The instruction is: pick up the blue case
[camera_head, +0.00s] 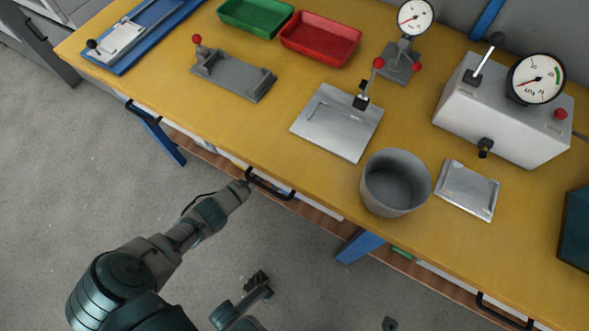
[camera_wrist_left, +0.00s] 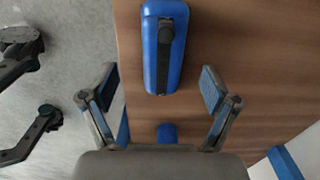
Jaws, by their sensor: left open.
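The blue case (camera_wrist_left: 178,62) shows in the left wrist view, a rounded blue box with a dark handle strip along its top. It lies on a brown wooden shelf (camera_wrist_left: 240,45). My left gripper (camera_wrist_left: 158,80) is open, its two fingers spread on either side of the case's near end, with nothing between them gripped. In the head view my left arm reaches to the bench's front edge, and its gripper is hidden or barely shows there. The case is not visible in the head view.
The yellow bench top (camera_head: 290,170) stands above the brown shelf. Black handles (camera_head: 270,186) stick out along its front. A grey bin (camera_head: 395,183), fixtures, gauges and red (camera_head: 320,38) and green trays (camera_head: 255,16) are on top. A small blue thing (camera_wrist_left: 167,132) shows near my gripper's palm.

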